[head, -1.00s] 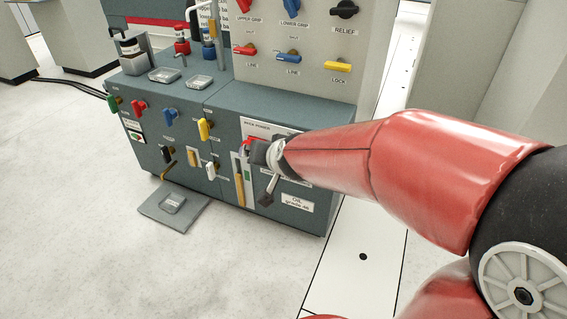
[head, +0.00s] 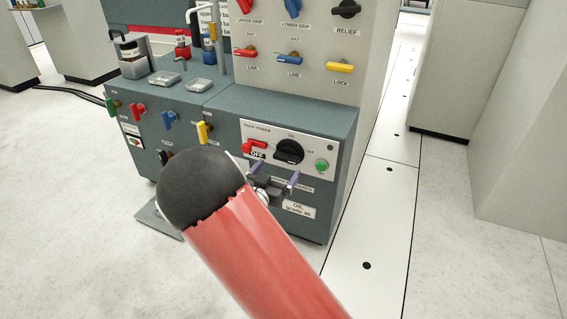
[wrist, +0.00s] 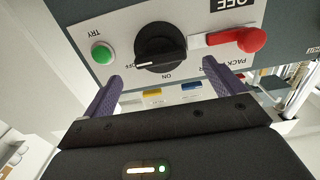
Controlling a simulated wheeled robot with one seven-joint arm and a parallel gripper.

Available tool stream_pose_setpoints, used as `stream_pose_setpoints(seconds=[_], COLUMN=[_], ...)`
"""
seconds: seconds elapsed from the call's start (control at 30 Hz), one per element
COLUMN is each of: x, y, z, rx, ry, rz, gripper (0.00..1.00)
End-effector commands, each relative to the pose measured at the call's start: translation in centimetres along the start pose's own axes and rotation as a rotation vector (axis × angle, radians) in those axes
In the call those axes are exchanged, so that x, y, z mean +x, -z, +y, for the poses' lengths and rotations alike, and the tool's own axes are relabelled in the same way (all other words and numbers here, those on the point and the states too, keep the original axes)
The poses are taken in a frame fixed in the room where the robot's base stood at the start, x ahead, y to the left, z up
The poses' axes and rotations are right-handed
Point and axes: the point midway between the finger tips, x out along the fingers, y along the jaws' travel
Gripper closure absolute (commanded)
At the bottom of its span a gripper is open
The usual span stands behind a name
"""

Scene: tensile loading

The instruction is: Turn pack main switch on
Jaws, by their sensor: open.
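The pack power panel (head: 318,168) is a white plate on the teal cabinet front. It carries a round black rotary switch (head: 289,151) marked ON and OFF, which also shows in the wrist view (wrist: 160,46). Its white pointer line lies toward the OFF mark. A red handle (head: 254,146) sits beside it, over a black OFF tag (head: 258,155); the handle also shows in the wrist view (wrist: 240,40). My gripper (head: 275,176) is open and empty just in front of the panel. In the wrist view its purple fingers (wrist: 162,74) are spread either side of the black switch, apart from it.
A green button (head: 322,166) is right of the black switch. Coloured valve handles, such as a yellow one (head: 204,132), stick out to the left. More valves, including a black relief knob (head: 346,10), sit on the upper panel. The floor to the right is clear.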

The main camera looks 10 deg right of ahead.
Motion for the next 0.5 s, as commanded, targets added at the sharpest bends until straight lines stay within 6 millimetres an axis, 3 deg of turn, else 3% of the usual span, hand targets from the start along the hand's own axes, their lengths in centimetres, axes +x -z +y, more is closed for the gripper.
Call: stream_pose_setpoints(seconds=[0.2,0.5], x=[3.6,5.3], y=[-0.1,-0.1], z=[0.0,0.0], rx=[0.001,0.000], ry=[-0.001,0.001], rz=[-0.001,-0.002], gripper=[0.05,0.05])
